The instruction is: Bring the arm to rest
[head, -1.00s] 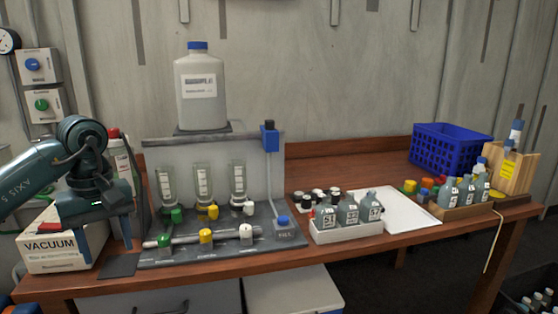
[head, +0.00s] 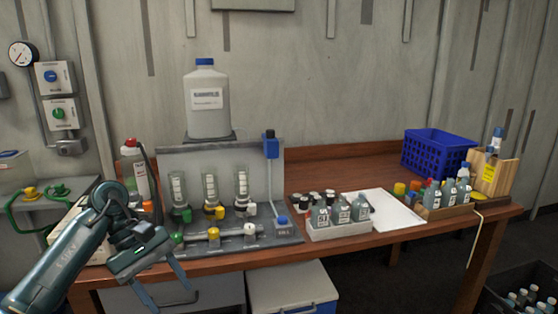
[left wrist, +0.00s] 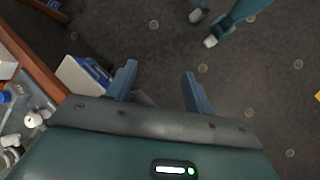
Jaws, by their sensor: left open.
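My left arm comes in from the lower left in the head view. My left gripper (head: 178,297) is in front of the bench's front edge, its two fingers apart and pointing down, with nothing between them. In the left wrist view the blue fingers (left wrist: 157,72) are spread above the dark floor, with no object between them. The wooden bench (head: 340,243) stands behind the gripper in the head view. My arm partly hides the white vacuum box (head: 62,212). My right gripper is not visible.
On the bench stand a manifold with vials (head: 212,240), a white jug (head: 208,105), a rack of grey bottles (head: 340,232) and a blue basket (head: 437,152). A white-lidded cooler (head: 290,285) is under the bench. A bottle crate (head: 515,300) is at lower right.

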